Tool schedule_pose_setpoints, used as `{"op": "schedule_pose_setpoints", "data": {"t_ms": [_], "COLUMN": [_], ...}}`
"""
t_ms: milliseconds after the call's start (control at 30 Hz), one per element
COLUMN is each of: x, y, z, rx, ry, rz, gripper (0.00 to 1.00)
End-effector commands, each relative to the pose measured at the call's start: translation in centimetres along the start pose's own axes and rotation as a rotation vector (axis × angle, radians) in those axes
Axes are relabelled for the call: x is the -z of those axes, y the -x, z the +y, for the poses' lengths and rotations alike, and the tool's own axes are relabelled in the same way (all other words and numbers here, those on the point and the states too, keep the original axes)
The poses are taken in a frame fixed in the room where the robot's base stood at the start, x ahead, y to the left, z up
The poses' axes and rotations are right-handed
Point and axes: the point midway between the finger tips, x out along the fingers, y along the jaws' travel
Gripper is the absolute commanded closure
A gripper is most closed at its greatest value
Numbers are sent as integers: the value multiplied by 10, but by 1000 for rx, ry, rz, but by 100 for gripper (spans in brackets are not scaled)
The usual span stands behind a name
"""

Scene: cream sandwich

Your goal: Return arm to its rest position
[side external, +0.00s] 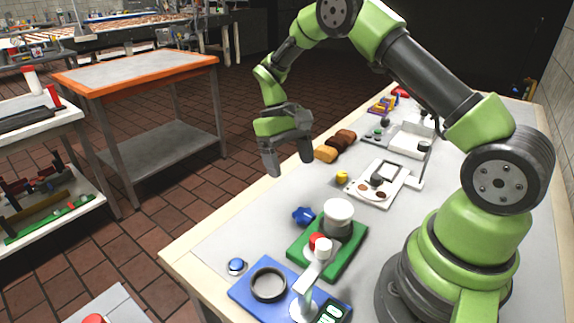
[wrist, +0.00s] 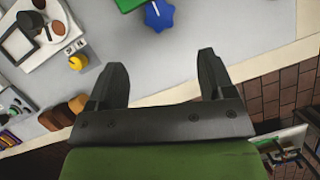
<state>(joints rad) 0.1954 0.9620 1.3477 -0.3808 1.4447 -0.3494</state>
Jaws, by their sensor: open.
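My gripper (side external: 290,162) is open and empty, held in the air above the table's left edge in the side external view. Its two dark fingers also show spread apart in the wrist view (wrist: 162,82), with only grey table top between them. My green and black arm arches up from its base at the right and reaches over the table. The fingers point down and touch nothing that I can see.
Brown bread pieces (side external: 335,147), a yellow knob (side external: 342,177), a white tray (side external: 378,190), a blue star-shaped knob (side external: 304,216), a green block (side external: 340,257) and a blue base with a ring (side external: 241,291) stand on the table (side external: 225,225). An orange-edged side table (side external: 140,72) stands beyond.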

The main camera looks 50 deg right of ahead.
Motion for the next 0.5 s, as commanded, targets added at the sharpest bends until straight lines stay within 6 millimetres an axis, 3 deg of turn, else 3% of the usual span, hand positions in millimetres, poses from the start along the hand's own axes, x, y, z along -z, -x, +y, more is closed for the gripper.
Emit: {"op": "schedule_pose_setpoints", "data": {"t_ms": [167, 300, 500], "x": [-16, -49, -108], "y": [33, 76, 118], "z": [-8, -19, -30], "rx": [15, 46, 107], "ry": [2, 1, 1], "rz": [88, 220, 416], "gripper": [25, 25, 25]}}
